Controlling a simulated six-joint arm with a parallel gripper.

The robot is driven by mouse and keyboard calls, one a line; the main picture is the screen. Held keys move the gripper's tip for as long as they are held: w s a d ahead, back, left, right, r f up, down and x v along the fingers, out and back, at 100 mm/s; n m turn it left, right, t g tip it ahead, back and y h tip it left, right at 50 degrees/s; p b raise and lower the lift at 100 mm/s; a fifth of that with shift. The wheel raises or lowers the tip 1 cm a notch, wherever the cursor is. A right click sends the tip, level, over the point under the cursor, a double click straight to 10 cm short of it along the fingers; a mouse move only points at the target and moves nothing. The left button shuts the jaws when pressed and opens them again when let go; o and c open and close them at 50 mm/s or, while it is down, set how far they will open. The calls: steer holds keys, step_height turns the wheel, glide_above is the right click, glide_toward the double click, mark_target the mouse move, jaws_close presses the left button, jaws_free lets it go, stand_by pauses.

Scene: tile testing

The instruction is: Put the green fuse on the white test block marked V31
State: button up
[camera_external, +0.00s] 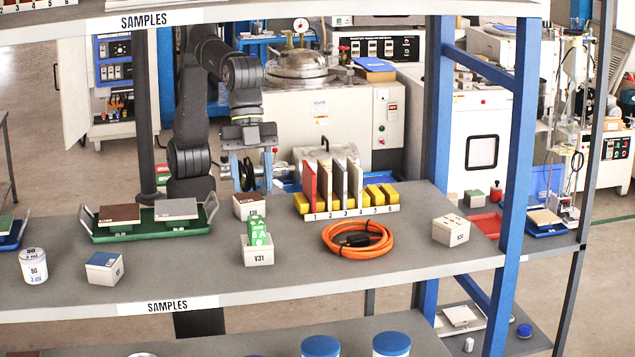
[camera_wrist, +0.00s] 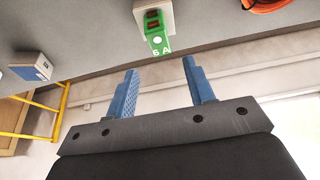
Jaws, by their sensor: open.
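The green fuse (camera_external: 257,231), marked 5 A, stands upright on the white test block marked V31 (camera_external: 258,256), near the middle of the grey shelf. In the wrist view the fuse (camera_wrist: 159,42) juts from the white block (camera_wrist: 140,12) at the top centre. My gripper (camera_external: 251,178) is beyond the shelf's far edge, behind the fuse and apart from it. In the wrist view its two blue fingers (camera_wrist: 159,68) are spread and nothing is between them.
A white block (camera_external: 249,207) stands just behind V31. A coiled orange cable (camera_external: 357,239) and a yellow rack of tiles (camera_external: 350,205) are to the right. A green tray (camera_external: 150,233) is to the left. Another white block (camera_external: 104,268) is front left.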

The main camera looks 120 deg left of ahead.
mark_target(257, 221)
steer(key=shift+v, duration=1.45)
steer(key=shift+f, duration=0.15)
steer(key=x, duration=1.1)
steer(key=shift+w+f, duration=0.1)
steer(key=shift+f, duration=0.1)
steer(key=shift+w+d+f, duration=0.1)
steer(key=shift+d, duration=0.05)
steer(key=shift+r, duration=1.8)
steer(key=shift+f, duration=0.1)
